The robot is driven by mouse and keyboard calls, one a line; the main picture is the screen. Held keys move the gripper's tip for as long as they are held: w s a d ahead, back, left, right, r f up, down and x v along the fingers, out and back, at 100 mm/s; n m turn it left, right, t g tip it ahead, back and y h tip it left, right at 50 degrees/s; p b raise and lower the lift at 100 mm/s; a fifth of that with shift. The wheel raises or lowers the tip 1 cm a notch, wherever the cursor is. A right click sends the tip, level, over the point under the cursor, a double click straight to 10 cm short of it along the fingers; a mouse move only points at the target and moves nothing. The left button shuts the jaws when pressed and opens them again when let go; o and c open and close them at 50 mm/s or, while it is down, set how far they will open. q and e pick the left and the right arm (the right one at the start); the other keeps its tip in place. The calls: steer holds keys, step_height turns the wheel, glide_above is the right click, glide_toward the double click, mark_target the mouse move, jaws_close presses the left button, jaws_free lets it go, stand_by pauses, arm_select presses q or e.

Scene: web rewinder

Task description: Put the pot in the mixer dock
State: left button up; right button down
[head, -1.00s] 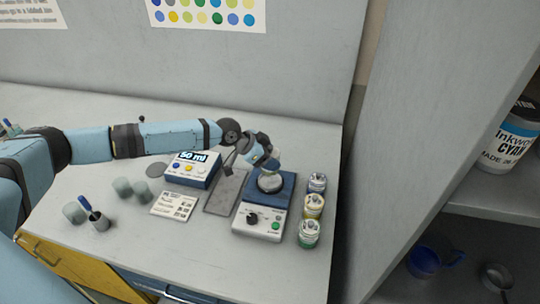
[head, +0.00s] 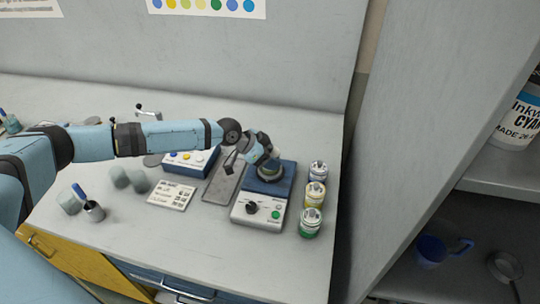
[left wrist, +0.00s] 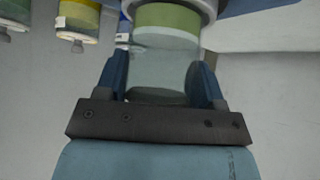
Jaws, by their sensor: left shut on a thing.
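The pot (left wrist: 160,70) is a pale, see-through cup with a green band at its far end in the left wrist view. The blue fingers of my left gripper (left wrist: 162,85) are shut on its two sides. In the head view my left gripper (head: 266,156) is over the blue top of the mixer dock (head: 284,176), which has a pale front panel with a knob. A round part shows below the gripper, largely hidden by it. A pale ring surrounds the pot's far end; I cannot tell if the pot is seated. My right gripper is not in view.
Several lidded jars (head: 315,194) stand right of the mixer. A grey mat (head: 222,186), a printed card (head: 171,195) and a blue button box (head: 190,160) lie to its left. Grey cups (head: 120,178) and a holder (head: 94,212) stand further left. A partition rises at right.

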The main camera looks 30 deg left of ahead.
mark_target(270, 146)
arm_select(q)
steer(key=shift+f, duration=0.35)
steer(key=o, duration=1.2)
step_height(270, 146, up, 2)
steer(key=shift+r+p, duration=0.15)
steer(key=shift+p, duration=0.6)
step_height(270, 146, up, 3)
steer(key=p, duration=0.2)
steer(key=shift+r+p, duration=0.2)
steer(key=shift+p, duration=0.1)
step_height(270, 146, up, 4)
steer(key=p, duration=0.3)
steer(key=shift+r+p, duration=0.55)
steer(key=shift+r, duration=0.15)
